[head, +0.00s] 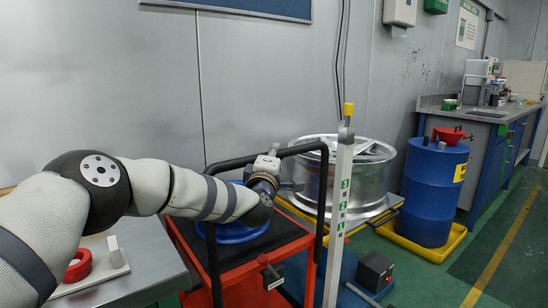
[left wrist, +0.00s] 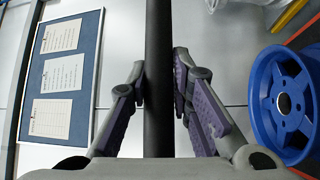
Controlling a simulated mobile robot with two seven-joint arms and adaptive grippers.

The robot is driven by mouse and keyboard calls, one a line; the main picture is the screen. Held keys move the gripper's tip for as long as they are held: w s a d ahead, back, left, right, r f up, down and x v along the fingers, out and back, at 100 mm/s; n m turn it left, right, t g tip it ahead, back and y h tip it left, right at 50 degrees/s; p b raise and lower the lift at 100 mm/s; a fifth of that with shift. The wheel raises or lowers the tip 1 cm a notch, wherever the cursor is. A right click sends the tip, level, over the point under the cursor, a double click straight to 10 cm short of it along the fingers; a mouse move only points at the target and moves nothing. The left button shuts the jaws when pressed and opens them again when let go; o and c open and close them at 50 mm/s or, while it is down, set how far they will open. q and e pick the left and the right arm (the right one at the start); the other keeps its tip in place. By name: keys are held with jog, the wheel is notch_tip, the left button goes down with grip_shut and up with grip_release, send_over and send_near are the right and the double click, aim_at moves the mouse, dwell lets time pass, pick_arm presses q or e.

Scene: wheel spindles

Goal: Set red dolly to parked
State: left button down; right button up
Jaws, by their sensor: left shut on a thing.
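The red dolly (head: 188,252) stands left of centre in the head view, with a black mat top and a black tubular handle (head: 213,262). A blue wheel (head: 240,232) lies on it, partly hidden by my left arm; a blue wheel also shows at the right in the left wrist view (left wrist: 262,110). My left gripper (head: 276,160) is at the handle's top bar. In the left wrist view the fingers are on both sides of the black bar (left wrist: 159,40), shut on it. A small black box with a dark red knob (head: 264,259) is at the dolly's near edge. My right gripper is out of view.
A metal table (head: 150,262) is close on the left. A pale post with a yellow top (head: 341,200) stands right of the dolly. A large silver wheel (head: 350,178) is behind it. A blue drum (head: 432,195) stands in a yellow tray (head: 405,243). Green floor is open at the right.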

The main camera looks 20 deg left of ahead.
pick_arm(q)
jog(key=shift+a+r, duration=0.2)
jog(key=c, duration=1.9)
grip_release()
jog(key=o, duration=0.5)
jog(key=shift+w+f, duration=0.1)
jog(key=shift+w, duration=0.05)
jog(key=shift+c, duration=0.2)
jog(key=shift+s+d+f, duration=0.15)
jog(key=shift+s, duration=0.4)
jog(key=s+d+f, duration=0.1)
jog(key=s, duration=0.9)
jog(key=shift+s+d+f, duration=0.2)
jog(key=shift+s+d, duration=0.05)
jog(key=shift+s, duration=0.15)
